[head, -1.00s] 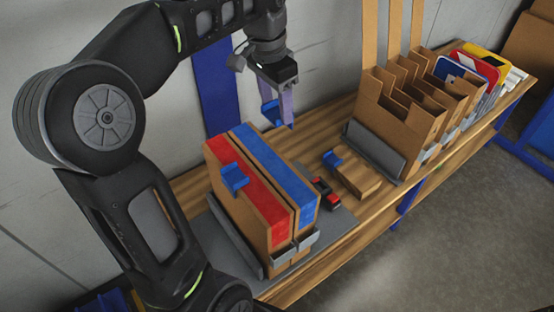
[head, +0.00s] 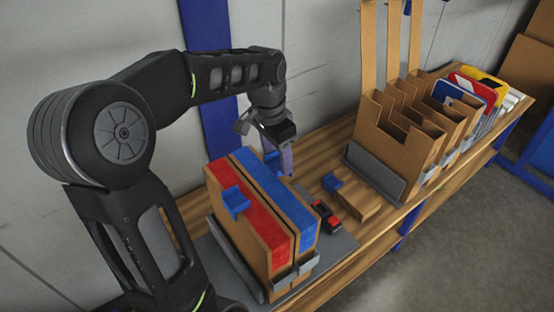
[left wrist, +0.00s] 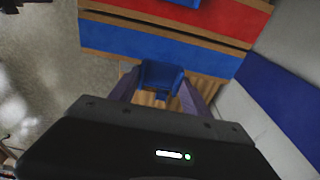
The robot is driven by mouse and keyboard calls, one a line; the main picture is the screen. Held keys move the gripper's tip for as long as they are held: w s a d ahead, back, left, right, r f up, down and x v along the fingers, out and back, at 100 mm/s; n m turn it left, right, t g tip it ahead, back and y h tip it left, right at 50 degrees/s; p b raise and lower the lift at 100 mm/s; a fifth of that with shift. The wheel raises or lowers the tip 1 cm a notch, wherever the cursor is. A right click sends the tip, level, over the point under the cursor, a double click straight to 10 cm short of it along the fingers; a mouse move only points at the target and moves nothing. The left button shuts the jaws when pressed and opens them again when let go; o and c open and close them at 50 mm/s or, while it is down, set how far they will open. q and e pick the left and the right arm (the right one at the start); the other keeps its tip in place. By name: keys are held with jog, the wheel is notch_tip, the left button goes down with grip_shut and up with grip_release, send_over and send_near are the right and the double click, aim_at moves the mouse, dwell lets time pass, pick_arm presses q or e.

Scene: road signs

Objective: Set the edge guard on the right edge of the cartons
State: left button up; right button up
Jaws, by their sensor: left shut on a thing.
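Two upright brown cartons stand side by side, one with a red top strip (head: 262,222) and one with a blue top strip (head: 276,187). My left gripper (head: 283,165) is shut on a blue edge guard (head: 271,160), just beyond the far right side of the blue-topped carton. In the left wrist view the held edge guard (left wrist: 160,76) sits between the fingers, close to the edge of the blue strip (left wrist: 150,46). I cannot tell whether it touches. Another blue guard (head: 235,200) sits on the red-topped carton's left edge. My right gripper is out of view.
A cardboard divider rack (head: 385,150) stands further right on the wooden bench (head: 340,125). A wall is behind.

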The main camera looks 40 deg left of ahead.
aim_at(272, 168)
pick_arm(q)
jog(key=shift+f, duration=0.9)
jog(key=shift+f+b, duration=0.45)
jog(key=shift+f, duration=0.15)
jog(key=o, duration=1.3)
jog(key=shift+o, duration=0.2)
jog(key=shift+r, duration=0.15)
jog(key=shift+r+p, duration=0.3)
jog(key=shift+p, duration=0.05)
notch_tip(272, 168, up, 12)
jog(key=s, duration=0.1)
jog(key=shift+s+a+r, duration=0.15)
jog(key=shift+s+a, duration=0.05)
